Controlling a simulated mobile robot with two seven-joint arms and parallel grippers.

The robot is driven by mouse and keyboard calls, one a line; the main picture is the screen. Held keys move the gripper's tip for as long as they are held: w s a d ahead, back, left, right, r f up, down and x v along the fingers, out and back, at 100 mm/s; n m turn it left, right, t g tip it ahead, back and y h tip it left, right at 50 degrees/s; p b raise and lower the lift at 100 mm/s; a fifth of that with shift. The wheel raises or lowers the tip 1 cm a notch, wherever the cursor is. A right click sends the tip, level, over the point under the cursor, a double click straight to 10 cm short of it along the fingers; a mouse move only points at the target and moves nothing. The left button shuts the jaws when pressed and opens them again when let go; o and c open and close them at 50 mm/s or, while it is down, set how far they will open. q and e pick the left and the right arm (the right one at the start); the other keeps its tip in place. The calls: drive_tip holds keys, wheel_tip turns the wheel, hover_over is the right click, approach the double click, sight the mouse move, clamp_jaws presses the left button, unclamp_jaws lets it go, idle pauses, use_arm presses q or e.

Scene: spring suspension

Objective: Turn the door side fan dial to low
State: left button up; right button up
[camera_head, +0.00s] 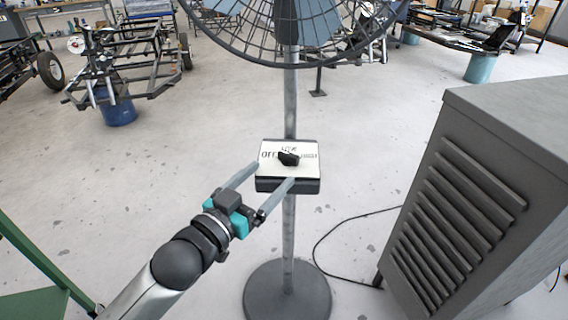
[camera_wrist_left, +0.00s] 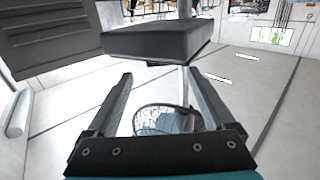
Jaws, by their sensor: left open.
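The fan dial (camera_head: 288,159) is a black knob on a white plate (camera_head: 270,150) marked with words, on a dark control box. The box (camera_head: 290,186) is fixed to the grey pole of a standing fan (camera_head: 291,100). The words read about "LOW" at the top and "OFF" at the left; the right one is too small to read. My left gripper (camera_head: 274,174) is open and empty, its fingers reaching to the box's near left side. In the left wrist view the box (camera_wrist_left: 158,40) lies beyond the open fingertips, and the dial is hidden. My right gripper is not in view.
A grey louvred cabinet (camera_head: 470,190) stands at the right. A black cable (camera_head: 318,243) runs on the floor to it. The fan's round base (camera_head: 287,292) is below the box. A green frame (camera_head: 30,300) is at the lower left.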

sight(287, 158)
use_arm(q)
drive_tip(key=b+x, duration=0.1)
drive_tip(key=x, duration=0.3)
drive_tip(key=shift+w+d, duration=0.2)
drive_tip(key=shift+w, duration=0.15)
drive_tip(key=shift+x, duration=0.8)
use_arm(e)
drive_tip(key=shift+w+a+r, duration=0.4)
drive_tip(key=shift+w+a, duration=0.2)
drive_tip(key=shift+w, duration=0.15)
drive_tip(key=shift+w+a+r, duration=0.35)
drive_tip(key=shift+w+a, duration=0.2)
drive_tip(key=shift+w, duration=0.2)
use_arm(q)
drive_tip(key=shift+c, duration=0.2)
drive_tip(key=c, duration=1.3)
